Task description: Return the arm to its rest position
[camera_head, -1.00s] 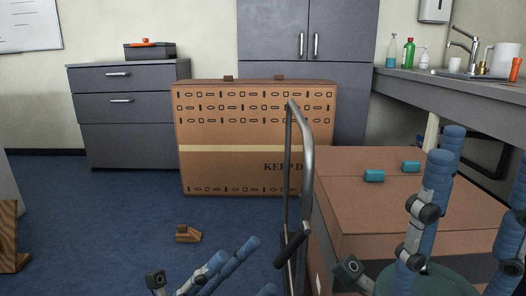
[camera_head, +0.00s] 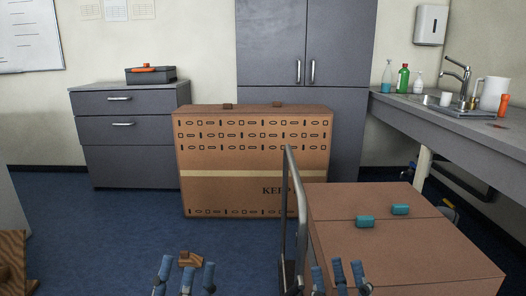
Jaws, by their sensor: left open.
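My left gripper (camera_head: 187,275) shows at the bottom edge, left of the middle, with blue finger segments pointing up and apart. It is open and I see nothing between the fingers. My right gripper (camera_head: 338,278) shows at the bottom edge, right of the middle. Its blue fingers also point up with gaps between them, and I see nothing held. The lower parts of both grippers and the arms behind them are cut off by the frame.
A tall cardboard box (camera_head: 230,190) stands behind. Blue floor is open at left.

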